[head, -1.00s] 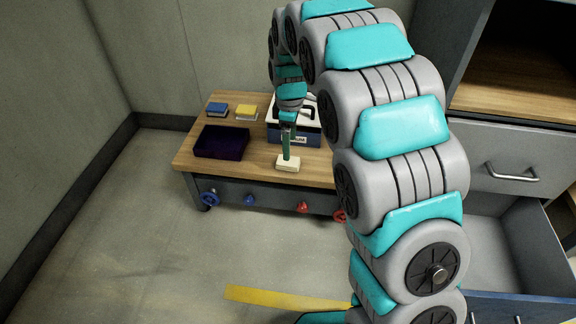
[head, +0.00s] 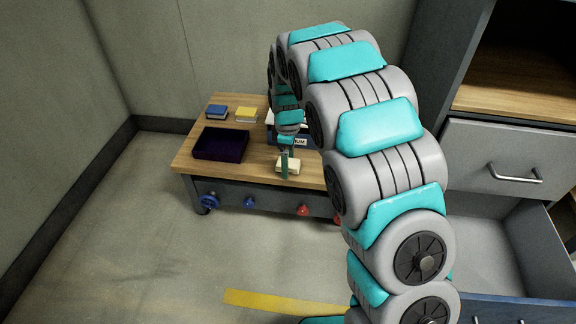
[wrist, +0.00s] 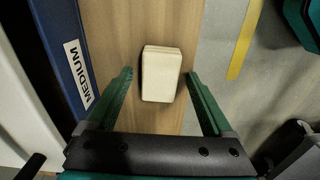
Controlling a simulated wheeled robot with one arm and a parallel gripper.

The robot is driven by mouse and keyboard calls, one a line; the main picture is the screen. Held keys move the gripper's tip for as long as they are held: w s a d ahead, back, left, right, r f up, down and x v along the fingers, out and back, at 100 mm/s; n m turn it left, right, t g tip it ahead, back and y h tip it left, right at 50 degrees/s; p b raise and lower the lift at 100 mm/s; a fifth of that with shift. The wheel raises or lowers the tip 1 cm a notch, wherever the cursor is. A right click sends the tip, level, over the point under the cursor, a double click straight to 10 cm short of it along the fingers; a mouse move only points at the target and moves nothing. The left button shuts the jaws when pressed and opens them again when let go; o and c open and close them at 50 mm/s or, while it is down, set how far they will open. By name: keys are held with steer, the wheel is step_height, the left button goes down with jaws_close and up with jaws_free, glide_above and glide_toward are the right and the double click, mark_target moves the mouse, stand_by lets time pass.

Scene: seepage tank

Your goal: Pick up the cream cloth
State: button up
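The cream cloth (head: 293,166) is a small folded block lying on the wooden top of the low table, near its front edge. It also shows in the wrist view (wrist: 161,74), just beyond and between the fingertips. My gripper (wrist: 158,80) is open, with one green finger to each side and clear gaps between the fingers and the cloth. In the head view my gripper (head: 285,164) is above the cloth and partly covers it.
A blue and white box labelled MEDIUM (wrist: 70,60) stands close to the left finger. A dark purple tray (head: 221,144), a blue item (head: 217,111) and a yellow item (head: 246,114) lie on the table (head: 262,171). Valve knobs line its front. An open drawer (head: 500,255) is at right.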

steer(key=c, duration=1.3)
steer(key=shift+r, duration=0.45)
step_height(320, 180, up, 3)
steer(key=shift+w+f+p, duration=0.1)
steer(key=shift+f+p, duration=0.05)
steer(key=shift+p, duration=0.2)
steer(key=s+d+r+p, duration=0.1)
steer(key=s+d, duration=0.9)
steer(key=d, duration=0.2)
steer(key=shift+s+d+r, duration=0.15)
steer(key=shift+s+r, duration=0.05)
steer(key=shift+s, duration=0.1)
